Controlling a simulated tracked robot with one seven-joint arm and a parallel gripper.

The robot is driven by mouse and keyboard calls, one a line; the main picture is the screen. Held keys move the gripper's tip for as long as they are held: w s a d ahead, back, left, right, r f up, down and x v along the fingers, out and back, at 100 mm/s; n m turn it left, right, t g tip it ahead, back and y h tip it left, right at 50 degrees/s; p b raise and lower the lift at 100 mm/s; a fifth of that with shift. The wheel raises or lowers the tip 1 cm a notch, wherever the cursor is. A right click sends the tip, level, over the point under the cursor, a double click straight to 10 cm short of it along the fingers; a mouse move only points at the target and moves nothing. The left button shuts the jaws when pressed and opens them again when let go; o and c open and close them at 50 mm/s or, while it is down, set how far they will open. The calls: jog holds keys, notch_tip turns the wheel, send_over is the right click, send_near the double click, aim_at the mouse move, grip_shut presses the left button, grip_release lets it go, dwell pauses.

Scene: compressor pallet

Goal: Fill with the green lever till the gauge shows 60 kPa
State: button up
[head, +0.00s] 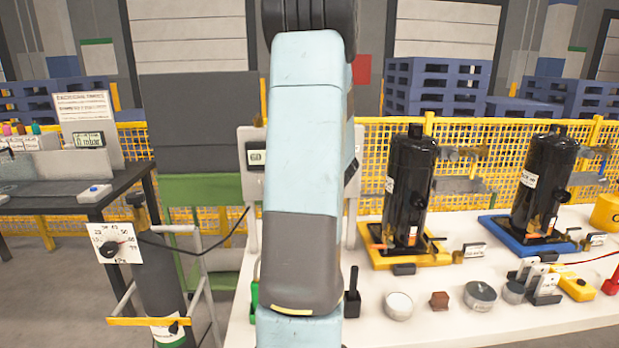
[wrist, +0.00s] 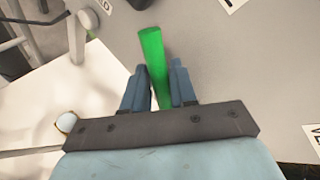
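The green lever (wrist: 152,58) stands out in the wrist view, running down between the two fingers of my gripper (wrist: 160,85). The fingers are close together and the lever fills nearly all the room between them, so my gripper looks shut on it. In the head view my own arm covers the gripper and most of the green lever; a sliver of it (head: 254,297) shows left of the arm.
A black lever (head: 352,297) stands just right of my arm. On the white table (head: 450,335) are two black compressors (head: 410,185) (head: 545,180) on yellow and blue bases, with several small parts before them. A dark cylinder (head: 163,285) on a trolley stands left.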

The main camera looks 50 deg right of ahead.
jog(key=shift+o, duration=1.3)
jog(key=v, duration=1.3)
jog(key=shift+s+a, duration=0.15)
jog(key=shift+s, duration=0.15)
jog(key=shift+r, duration=0.1)
